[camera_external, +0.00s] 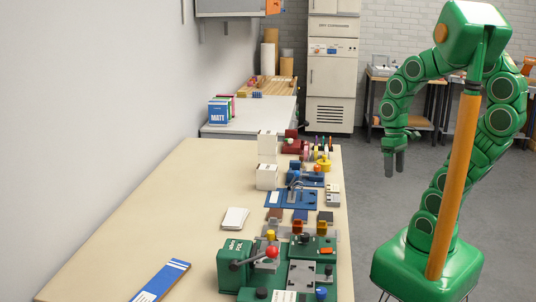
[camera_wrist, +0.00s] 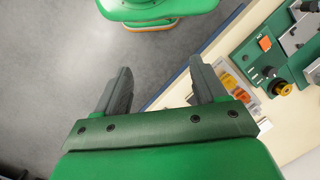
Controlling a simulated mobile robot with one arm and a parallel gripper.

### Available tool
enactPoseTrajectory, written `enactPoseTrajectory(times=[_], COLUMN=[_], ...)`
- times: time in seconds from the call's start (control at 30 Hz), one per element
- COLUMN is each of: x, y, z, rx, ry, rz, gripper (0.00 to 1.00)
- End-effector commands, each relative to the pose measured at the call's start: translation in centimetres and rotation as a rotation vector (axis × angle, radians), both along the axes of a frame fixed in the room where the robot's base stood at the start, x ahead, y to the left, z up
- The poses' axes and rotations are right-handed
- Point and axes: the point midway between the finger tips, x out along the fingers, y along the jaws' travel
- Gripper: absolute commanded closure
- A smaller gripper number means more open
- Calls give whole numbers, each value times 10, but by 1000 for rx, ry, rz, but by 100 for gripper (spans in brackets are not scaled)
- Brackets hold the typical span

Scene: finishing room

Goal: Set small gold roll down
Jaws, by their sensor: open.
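My gripper (camera_external: 394,162) hangs in the air over the grey floor, to the right of the long table. A small gold cylinder (camera_external: 270,235), which looks like the small gold roll, stands upright at the green machine (camera_external: 232,262). A gold cylinder with a dark centre also shows beside the green machine in the wrist view (camera_wrist: 284,89), apart from my fingers. I cannot tell for sure that both are the same piece.
The long beige table (camera_external: 150,235) has tools along its right edge, including a blue machine (camera_external: 305,179), a yellow tape roll (camera_external: 322,165) and a white box (camera_external: 267,176). White cards (camera_external: 234,218) and a blue-striped piece (camera_external: 162,281) lie left of them. The table's left middle is clear.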

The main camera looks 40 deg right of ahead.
Motion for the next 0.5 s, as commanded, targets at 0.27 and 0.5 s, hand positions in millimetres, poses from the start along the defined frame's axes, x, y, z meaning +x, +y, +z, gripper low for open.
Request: enactPoseTrajectory(times=[0.27, 0.5], x=[-6, -6], y=[-27, -25], z=[6, 5], rx=[-89, -83], ry=[-33, -31], rz=[-120, -114], gripper=[24, 24])
